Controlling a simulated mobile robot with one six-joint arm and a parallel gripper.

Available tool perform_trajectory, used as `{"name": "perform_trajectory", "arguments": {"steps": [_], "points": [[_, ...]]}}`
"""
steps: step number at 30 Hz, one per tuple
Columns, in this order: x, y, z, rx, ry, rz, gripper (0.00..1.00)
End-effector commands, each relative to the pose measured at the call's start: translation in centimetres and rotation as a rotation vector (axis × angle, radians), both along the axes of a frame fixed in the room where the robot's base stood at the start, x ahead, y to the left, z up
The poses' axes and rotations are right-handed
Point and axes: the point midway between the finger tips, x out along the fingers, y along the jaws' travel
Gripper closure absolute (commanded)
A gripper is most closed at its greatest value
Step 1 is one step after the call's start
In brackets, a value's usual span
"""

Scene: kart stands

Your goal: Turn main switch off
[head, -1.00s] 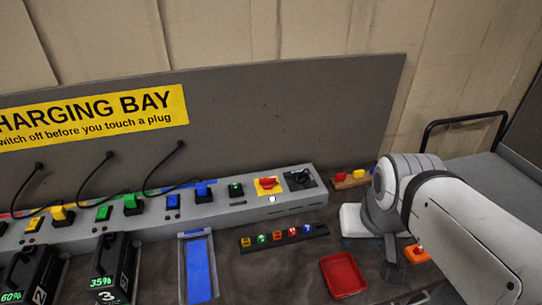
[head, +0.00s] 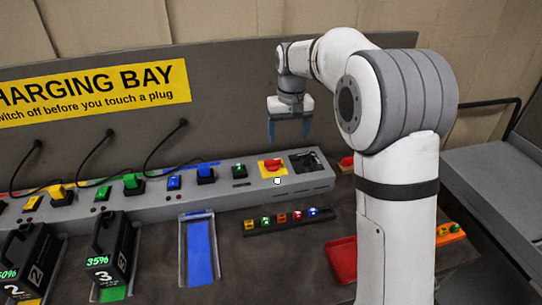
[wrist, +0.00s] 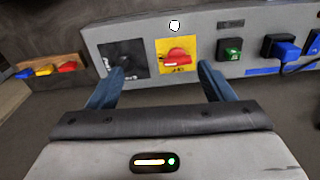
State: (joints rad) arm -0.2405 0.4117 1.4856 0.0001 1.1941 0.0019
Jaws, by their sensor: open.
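The main switch appears to be the red rotary handle (head: 272,163) on a yellow plate, near the right end of the grey charging strip. It also shows in the wrist view (wrist: 177,58), with the red handle lying roughly crosswise on its plate. My gripper (head: 289,140) is open and empty, pointing down above the strip, close to the switch. In the wrist view the two blue fingers (wrist: 160,85) frame the space in front of the yellow plate, apart from the handle. A white round indicator (wrist: 174,25) sits beside the plate.
A black square panel (head: 304,161) sits right of the switch. Blue (head: 205,173), green and yellow plugs with cables stand along the strip (head: 236,198). A rack of small coloured pieces (head: 287,221) and a red tray (head: 342,262) lie in front. The dark backboard rises behind.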

Motion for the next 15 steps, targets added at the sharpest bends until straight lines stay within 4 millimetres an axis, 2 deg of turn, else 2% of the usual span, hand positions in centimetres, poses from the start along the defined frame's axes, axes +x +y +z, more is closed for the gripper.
{"name": "perform_trajectory", "arguments": {"steps": [1,6,11,15], "points": [[1.3,1.2,-1.7,-0.004,0.015,0.012,0.25],[3.7,3.6,-4.4,-0.011,0.041,0.037,0.25],[4.4,4.4,-5.6,-0.013,0.049,0.045,0.25],[4.4,4.4,-7.3,-0.014,0.053,0.045,0.25]]}}
